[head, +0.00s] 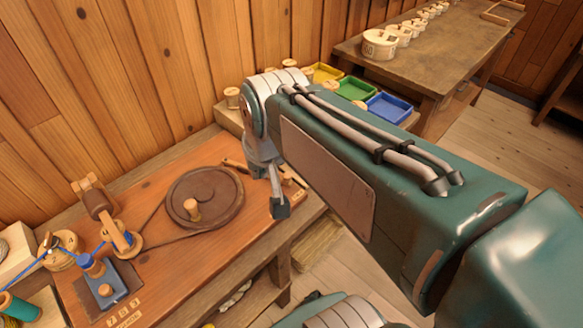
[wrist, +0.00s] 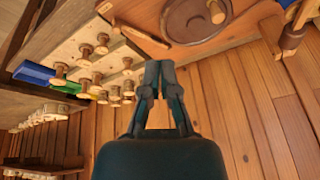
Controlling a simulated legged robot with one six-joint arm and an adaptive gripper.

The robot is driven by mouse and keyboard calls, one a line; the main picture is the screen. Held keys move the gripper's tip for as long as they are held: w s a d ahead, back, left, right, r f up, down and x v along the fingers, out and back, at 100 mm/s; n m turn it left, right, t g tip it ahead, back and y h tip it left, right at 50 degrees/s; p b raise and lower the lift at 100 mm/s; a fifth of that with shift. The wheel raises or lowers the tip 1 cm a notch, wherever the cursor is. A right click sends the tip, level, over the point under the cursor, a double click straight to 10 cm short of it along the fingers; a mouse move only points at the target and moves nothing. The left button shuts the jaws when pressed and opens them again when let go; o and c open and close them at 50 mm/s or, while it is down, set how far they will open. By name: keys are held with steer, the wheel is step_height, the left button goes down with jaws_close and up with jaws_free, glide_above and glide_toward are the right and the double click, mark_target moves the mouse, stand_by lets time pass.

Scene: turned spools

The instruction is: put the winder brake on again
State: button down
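The winder board (head: 170,265) carries a large brown wheel (head: 222,205) with a wooden crank knob (head: 191,207) and a belt to a small pulley (head: 128,240). A slim wooden lever (head: 240,165) lies by the wheel's far right rim; it also shows in the wrist view (wrist: 147,38). I cannot tell whether it touches the wheel, or whether it is the brake.
Wooden spools (wrist: 98,60) stand on a rack behind the board's right end. Yellow, green (head: 356,88) and blue (head: 389,107) trays sit beyond it. A side table (head: 440,60) holds a row of pale tubs. The plank wall is close behind; blue thread runs at far left.

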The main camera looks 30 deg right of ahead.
steer(key=w+d+f+m+g+y, duration=0.1)
steer(key=w+d+f+m, duration=0.3)
steer(key=d, duration=0.4)
steer(key=w+d+f+m+g+y, duration=0.1)
steer(key=w+d+f+m+g, duration=0.1)
steer(key=w+d+f+m, duration=0.3)
steer(key=w+d+f+m+g+y, duration=0.1)
steer(key=w+d+f+m, duration=0.4)
steer(key=d, duration=0.6)
steer(key=shift+w+d+f, duration=0.2)
steer(key=shift+w+d, duration=0.05)
steer(key=shift+w, duration=0.4)
steer(key=x, duration=0.9)
steer(key=shift+s, duration=0.2)
steer(key=a, duration=0.1)
steer(key=a+f, duration=0.1)
steer(key=a, duration=0.1)
steer(key=shift+f, duration=0.1)
steer(key=shift+s+a, duration=0.1)
steer(key=shift+a, duration=0.55)
